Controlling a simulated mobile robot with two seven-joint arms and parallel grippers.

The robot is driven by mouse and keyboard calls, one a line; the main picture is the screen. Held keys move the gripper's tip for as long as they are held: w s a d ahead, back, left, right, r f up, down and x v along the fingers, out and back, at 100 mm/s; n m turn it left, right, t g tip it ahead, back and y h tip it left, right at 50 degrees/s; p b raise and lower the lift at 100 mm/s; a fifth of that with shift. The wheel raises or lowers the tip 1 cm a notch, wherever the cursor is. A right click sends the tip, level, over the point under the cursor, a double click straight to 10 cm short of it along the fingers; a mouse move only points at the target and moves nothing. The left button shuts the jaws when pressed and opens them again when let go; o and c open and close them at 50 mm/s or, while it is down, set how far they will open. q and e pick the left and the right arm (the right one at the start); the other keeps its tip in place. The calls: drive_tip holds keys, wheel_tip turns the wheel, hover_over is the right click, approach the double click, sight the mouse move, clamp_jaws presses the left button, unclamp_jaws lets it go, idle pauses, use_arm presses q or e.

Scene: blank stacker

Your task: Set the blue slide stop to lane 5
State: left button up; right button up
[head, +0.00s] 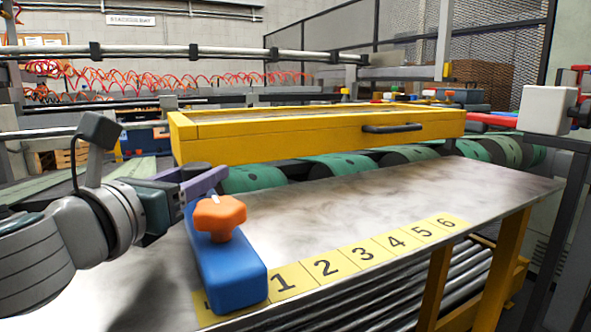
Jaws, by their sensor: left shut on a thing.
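The blue slide stop (230,270) is a long blue block with an orange star-shaped knob (220,212) on top. It sits at the left end of the metal table, just left of the label 1, and covers part of the yellow number strip (362,252). The strip reads 1 to 6 from left to right; lane 5 (421,231) is near its right end. My left gripper (203,188) is shut on the back end of the blue slide stop, behind the knob. One purple finger shows; the other is mostly hidden. My right gripper is not in view.
The metal tabletop (400,195) is bare to the right of the stop. A yellow beam with a black handle (392,128) spans behind it, above green rollers (340,166). Metal rollers (370,306) lie below the front edge. A yellow leg (436,285) stands at the right.

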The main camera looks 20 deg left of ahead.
use_arm(q)
clamp_jaws()
idle(0.8)
